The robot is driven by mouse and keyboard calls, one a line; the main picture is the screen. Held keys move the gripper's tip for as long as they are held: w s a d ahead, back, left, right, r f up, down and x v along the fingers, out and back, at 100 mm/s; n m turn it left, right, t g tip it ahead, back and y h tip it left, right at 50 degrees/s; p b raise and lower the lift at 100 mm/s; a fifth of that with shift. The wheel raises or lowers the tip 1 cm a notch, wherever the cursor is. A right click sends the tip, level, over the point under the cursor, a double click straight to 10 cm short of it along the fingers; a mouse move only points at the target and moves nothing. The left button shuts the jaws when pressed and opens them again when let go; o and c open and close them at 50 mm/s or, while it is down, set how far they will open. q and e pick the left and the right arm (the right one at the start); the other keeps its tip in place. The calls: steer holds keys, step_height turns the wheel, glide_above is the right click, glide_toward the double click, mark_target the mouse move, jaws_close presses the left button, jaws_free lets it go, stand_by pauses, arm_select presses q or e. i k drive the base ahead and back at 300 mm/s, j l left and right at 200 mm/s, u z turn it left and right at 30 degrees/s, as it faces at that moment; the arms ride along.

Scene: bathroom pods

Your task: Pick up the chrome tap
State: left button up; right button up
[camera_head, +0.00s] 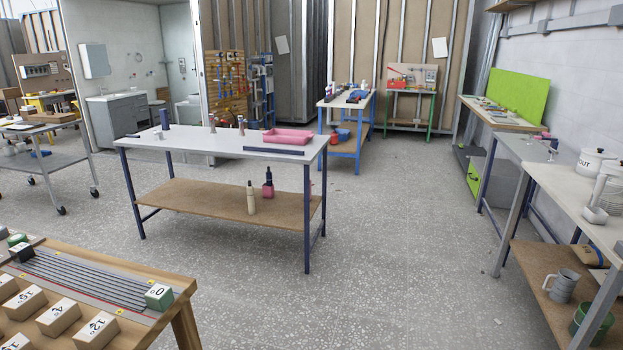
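No thing in the camera_head view is clear enough to be named for certain as the chrome tap. A small greyish metallic item (241,125) stands upright at the back of the white-topped table (190,145), left of a pink tray (287,136). Another small greyish item (551,146) stands on the grey bench (527,148) at the right. Both are too small to tell whether either is a tap. Neither of my grippers is in view.
A wooden table with numbered blocks (58,316) fills the near left corner. A shelved bench (575,190) with white pots lines the right wall. The speckled floor (400,240) between the white-topped table and this bench is clear. A blue-framed bench (345,101) stands farther back.

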mark_target(241, 130)
steer(key=i+z, duration=0.3)
steer(key=i, duration=1.75)
steer(key=i+j+u, duration=0.15)
steer(key=i+u, duration=0.75)
steer(key=i+l+u, duration=0.15)
steer(key=i+u, duration=0.3)
steer(key=i+l+u, duration=0.3)
steer(key=i+u, duration=0.15)
steer(key=i+j+u, duration=0.3)
steer(key=i, duration=0.55)
steer(key=i+l+u, duration=0.1)
steer(key=i+u, duration=0.25)
steer(key=i, duration=0.45)
steer(key=i+l+z, duration=0.1)
steer(key=i+z, duration=0.15)
steer(key=z, duration=0.15)
steer(key=i+z, duration=0.5)
steer(key=z, duration=0.25)
steer(key=i+j+z, duration=0.15)
steer(key=z, duration=0.25)
steer(key=i+z, duration=0.25)
steer(key=i+j+z, duration=0.1)
steer(key=z, duration=0.15)
